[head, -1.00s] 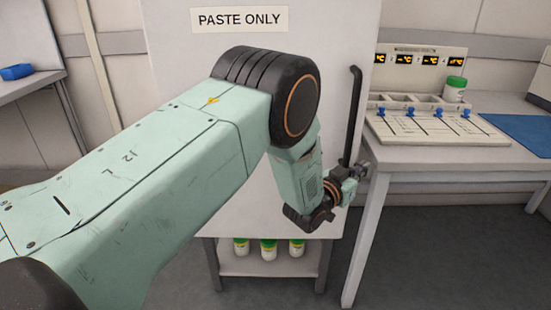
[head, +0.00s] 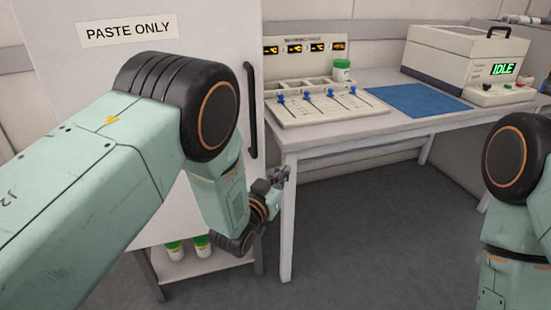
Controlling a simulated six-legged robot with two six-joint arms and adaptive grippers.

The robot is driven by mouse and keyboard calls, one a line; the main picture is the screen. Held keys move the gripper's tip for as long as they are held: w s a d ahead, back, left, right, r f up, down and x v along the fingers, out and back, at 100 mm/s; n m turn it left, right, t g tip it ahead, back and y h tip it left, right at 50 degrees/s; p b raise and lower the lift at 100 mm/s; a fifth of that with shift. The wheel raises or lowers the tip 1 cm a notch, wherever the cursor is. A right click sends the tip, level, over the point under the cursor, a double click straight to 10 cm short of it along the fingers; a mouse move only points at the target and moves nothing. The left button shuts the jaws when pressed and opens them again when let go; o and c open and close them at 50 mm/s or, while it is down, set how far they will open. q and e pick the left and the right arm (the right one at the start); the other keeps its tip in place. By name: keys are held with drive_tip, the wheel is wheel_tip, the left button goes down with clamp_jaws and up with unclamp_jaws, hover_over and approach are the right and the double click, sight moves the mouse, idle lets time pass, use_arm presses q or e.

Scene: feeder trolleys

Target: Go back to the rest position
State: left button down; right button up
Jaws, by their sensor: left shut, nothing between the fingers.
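My left gripper (head: 281,174) is small in the head view, at the end of my green left arm, in front of the table's left front leg. It is shut and empty. It is apart from the black handle (head: 250,110) of the white cabinet door, a little below and to the right of it. My right arm shows at the right edge, hanging down. Its gripper is outside the picture.
The white cabinet (head: 85,75) reads "PASTE ONLY". Green-lidded jars (head: 202,246) stand on its low shelf. The table (head: 300,142) carries a slider panel (head: 320,108), a green-lidded jar (head: 342,70), a blue mat (head: 418,100) and a machine (head: 450,65) reading "IDLE". The grey floor is clear.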

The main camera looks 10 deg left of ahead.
use_arm(q)
drive_tip(key=s+a+f+n+g+y+p, duration=0.1)
drive_tip(key=s+a+f+g+y, duration=0.1)
drive_tip(key=s+a+f+g, duration=0.5)
drive_tip(key=s+a+f+g+y+p, duration=0.1)
drive_tip(key=s+a+f+g+y, duration=0.15)
drive_tip(key=s+f, duration=0.95)
drive_tip(key=s+a+n+g+p, duration=0.1)
drive_tip(key=s+a+g, duration=0.2)
drive_tip(key=s, duration=1)
drive_tip(key=s+a+r+n+g+y, duration=0.1)
drive_tip(key=s+a+n+g, duration=0.1)
drive_tip(key=s, duration=1.2)
drive_tip(key=shift+a+r+g+p, duration=0.35)
drive_tip(key=shift+a+g, duration=0.2)
drive_tip(key=shift+g, duration=0.7)
